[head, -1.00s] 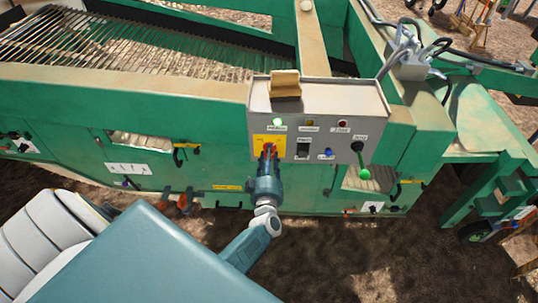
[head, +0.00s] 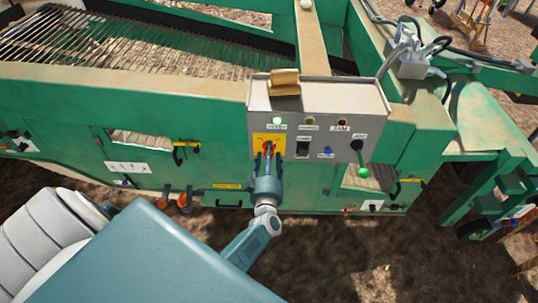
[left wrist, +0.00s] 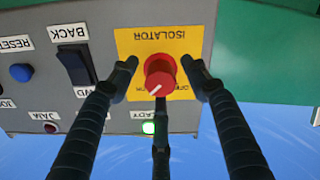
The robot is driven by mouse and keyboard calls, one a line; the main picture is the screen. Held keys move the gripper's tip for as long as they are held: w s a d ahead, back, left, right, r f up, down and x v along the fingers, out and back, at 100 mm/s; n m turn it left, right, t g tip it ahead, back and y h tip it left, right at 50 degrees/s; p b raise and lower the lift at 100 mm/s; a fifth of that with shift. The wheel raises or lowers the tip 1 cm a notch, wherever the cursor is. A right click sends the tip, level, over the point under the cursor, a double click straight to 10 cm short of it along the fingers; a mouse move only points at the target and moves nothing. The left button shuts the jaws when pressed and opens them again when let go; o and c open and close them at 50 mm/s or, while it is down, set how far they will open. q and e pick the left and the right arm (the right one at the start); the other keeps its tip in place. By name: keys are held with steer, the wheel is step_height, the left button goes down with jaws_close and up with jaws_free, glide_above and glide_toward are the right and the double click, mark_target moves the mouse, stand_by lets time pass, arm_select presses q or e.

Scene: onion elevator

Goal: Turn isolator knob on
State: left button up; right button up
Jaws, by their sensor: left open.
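The red isolator knob (head: 268,146) sits on a yellow plate (head: 260,138) at the left of the grey control box (head: 330,98). In the left wrist view, which shows the labels upside down, the knob (left wrist: 160,80) has a white mark pointing to the lower left; the plate's position lettering is partly hidden. My left gripper (head: 267,158) is open just in front of the knob. Its fingers (left wrist: 161,68) are spread to both sides and below the knob in the wrist view, with gaps visible. A green lamp (head: 277,121) above the plate is lit. My right gripper is not in view.
A black switch (head: 303,148), a blue button (head: 326,153) and a green-tipped lever (head: 363,172) lie right of the knob. The green machine frame (head: 225,150) surrounds the box. Bare soil (head: 380,255) lies in front.

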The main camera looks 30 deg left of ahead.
arm_select(q)
steer(key=v, duration=1.1)
steer(key=shift+s+d, duration=0.15)
steer(key=shift+s, duration=0.2)
